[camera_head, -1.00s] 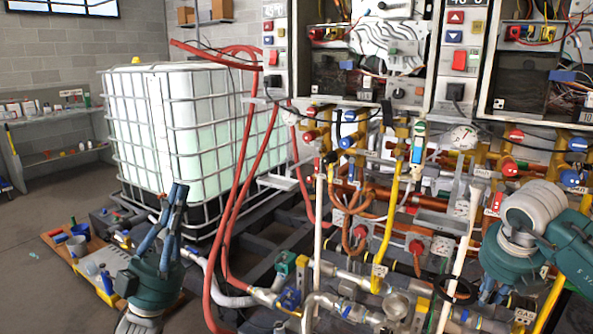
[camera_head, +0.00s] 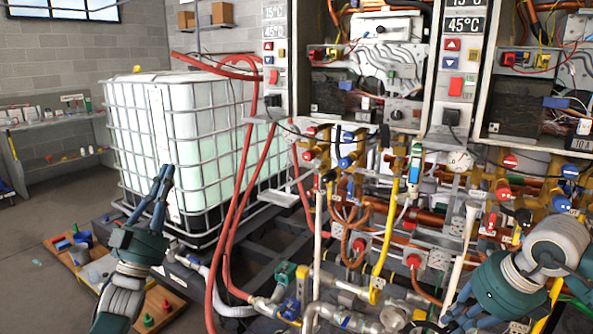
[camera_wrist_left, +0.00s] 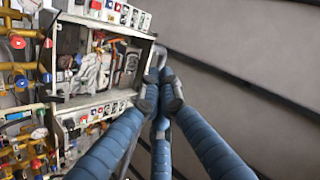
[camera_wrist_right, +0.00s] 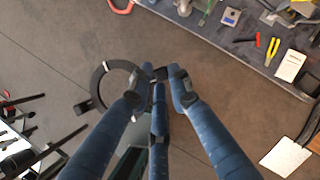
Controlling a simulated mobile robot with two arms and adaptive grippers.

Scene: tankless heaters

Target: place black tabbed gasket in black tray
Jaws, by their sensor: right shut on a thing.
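The black tabbed gasket (camera_wrist_right: 94,82), a dark ring with a small tab on its outer edge, shows in the right wrist view. My right gripper (camera_wrist_right: 160,78) is shut on its rim, and the ring sticks out to the left of the fingertips above the floor. In the head view my right gripper (camera_head: 460,312) is at the lower right, partly hidden by its own wrist. My left gripper (camera_head: 163,172) is raised at the left, in front of the caged tank. Its fingertips (camera_wrist_left: 161,88) are drawn together with nothing visible between them. I cannot make out the black tray for certain.
Pipes, valves and open heater cabinets (camera_head: 380,60) fill the right side. A caged white tank (camera_head: 200,130) stands behind my left gripper. A wooden board with small parts (camera_head: 165,303) is at the lower left. The right wrist view shows a tool-covered surface (camera_wrist_right: 225,40).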

